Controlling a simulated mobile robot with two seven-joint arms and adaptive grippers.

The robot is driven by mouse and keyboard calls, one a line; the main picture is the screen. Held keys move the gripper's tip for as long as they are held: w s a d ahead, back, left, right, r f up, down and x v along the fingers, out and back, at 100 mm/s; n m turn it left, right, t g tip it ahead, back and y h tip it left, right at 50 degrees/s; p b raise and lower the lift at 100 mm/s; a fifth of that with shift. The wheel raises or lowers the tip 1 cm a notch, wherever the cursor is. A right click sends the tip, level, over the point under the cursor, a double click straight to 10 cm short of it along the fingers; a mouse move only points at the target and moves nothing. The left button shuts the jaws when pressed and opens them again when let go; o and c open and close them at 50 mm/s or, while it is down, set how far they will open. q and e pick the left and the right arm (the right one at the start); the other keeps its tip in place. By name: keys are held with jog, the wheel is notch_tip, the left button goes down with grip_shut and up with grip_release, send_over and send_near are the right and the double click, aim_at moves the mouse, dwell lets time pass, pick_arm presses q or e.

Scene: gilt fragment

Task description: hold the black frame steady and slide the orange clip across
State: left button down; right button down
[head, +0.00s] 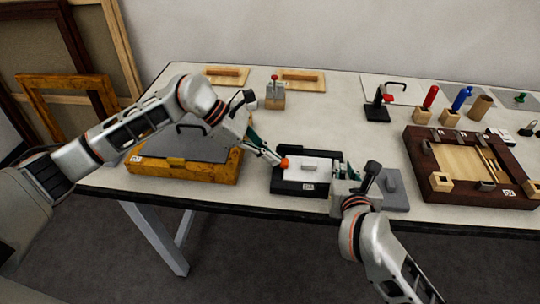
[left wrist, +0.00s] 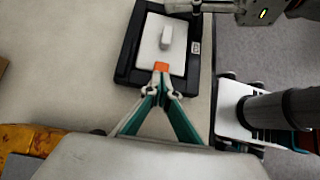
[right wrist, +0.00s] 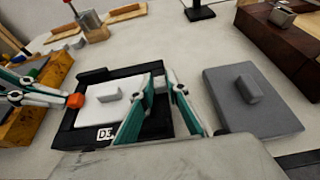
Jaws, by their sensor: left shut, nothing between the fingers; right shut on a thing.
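My right gripper (head: 338,172) is shut on the right rim of the frame, as the right wrist view shows (right wrist: 160,82). Its fingers hide part of that rim.
A grey plate (right wrist: 250,113) with a raised block lies close right of the frame. A yellow-brown frame (head: 190,172) lies to the left, a dark wooden frame (head: 425,165) to the right. Several tools stand behind. The table's front edge is close.

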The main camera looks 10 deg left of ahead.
pick_arm(q)
jog(key=a, duration=0.4)
jog(key=shift+s+a+r, duration=0.1)
jog(key=shift+a+r, duration=0.25)
jog(key=shift+a, duration=0.05)
jog(key=v, duration=0.9)
jog(key=shift+d+r, duration=0.1)
pick_arm(e)
jog(key=c, duration=1.9)
grip_release()
jog(key=shift+s, duration=0.1)
